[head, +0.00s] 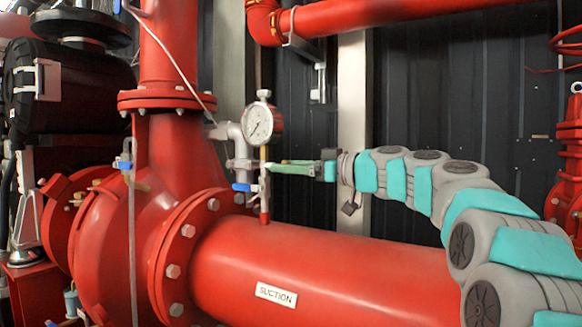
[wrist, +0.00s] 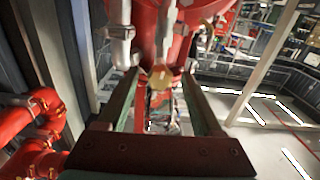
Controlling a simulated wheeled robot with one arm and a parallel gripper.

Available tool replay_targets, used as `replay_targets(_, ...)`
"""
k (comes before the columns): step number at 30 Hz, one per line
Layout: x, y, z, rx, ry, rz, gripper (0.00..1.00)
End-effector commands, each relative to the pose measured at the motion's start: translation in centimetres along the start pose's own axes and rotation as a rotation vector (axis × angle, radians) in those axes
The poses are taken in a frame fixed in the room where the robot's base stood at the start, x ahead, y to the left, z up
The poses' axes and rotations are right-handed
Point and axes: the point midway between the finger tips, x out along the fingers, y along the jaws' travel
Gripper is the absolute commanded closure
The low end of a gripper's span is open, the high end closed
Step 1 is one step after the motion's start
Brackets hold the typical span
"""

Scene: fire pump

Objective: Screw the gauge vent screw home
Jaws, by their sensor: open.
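The round white-faced pressure gauge (head: 257,122) stands upright on a thin brass-coloured stem (head: 263,153) above the red suction pipe (head: 330,262). My gripper (head: 258,163) reaches in from the right, with its green fingers level with the stem just below the gauge. In the wrist view my gripper (wrist: 162,74) is open, its two fingers apart. A small brass-coloured piece (wrist: 161,78) shows between the fingertips, with gaps on both sides. It may be the vent screw; I cannot tell for sure. The screw is too small to make out in the head view.
A blue-handled valve (head: 242,187) sits just below and left of my gripper. A grey pipe elbow (head: 225,131) is close left of the gauge. The red pump casing (head: 165,210) fills the left. Space above my arm is clear, before a dark ribbed wall (head: 450,110).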

Motion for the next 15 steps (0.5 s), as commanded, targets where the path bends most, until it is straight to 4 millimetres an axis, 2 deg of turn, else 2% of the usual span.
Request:
replay_targets(3,-0.01,-0.01,0.01,0.0,0.0,0.0,0.32)
replay_targets(15,-0.01,-0.02,0.01,0.0,-0.001,0.0,0.78)
